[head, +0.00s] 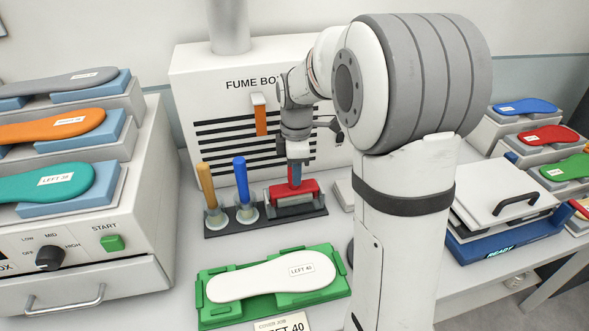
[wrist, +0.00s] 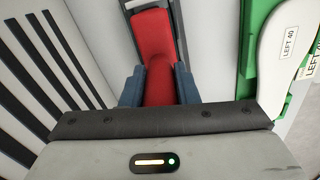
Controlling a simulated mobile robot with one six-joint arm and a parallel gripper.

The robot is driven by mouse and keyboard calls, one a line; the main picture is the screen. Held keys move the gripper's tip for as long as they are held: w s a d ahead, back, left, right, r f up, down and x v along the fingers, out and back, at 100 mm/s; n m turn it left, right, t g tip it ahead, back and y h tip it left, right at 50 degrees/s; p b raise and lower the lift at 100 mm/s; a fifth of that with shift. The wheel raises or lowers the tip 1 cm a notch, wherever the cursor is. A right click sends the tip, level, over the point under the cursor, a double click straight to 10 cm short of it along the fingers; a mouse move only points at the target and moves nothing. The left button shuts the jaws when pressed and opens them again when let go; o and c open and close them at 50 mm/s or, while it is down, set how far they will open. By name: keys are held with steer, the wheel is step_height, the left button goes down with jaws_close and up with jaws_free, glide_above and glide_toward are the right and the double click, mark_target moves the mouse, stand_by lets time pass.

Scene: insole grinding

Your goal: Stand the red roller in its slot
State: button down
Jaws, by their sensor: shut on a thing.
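The red roller (head: 309,187) is at the right end of the dark rack (head: 225,230) in the head view. My gripper (head: 295,174) is above it, pointing down, with its blue fingers closed on the red part. In the wrist view the red roller (wrist: 152,40) runs between the two blue fingers (wrist: 158,88). The roller's lower side and the slot are hidden, so I cannot tell whether it is seated in the slot or just above it.
A yellow-handled tool (head: 206,185) and a blue-handled tool (head: 241,180) stand in cups on the rack, left of the roller. The fume box (head: 190,100) is close behind. A green fixture (head: 215,317) with a white insole (head: 250,283) lies in front.

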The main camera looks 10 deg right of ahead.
steer(key=shift+f+b, duration=0.4)
steer(key=shift+f, duration=0.25)
steer(key=c, duration=0.8)
jaws_free()
steer(key=shift+r, duration=0.1)
steer(key=shift+r+p, duration=2.7)
steer(key=shift+r, duration=0.75)
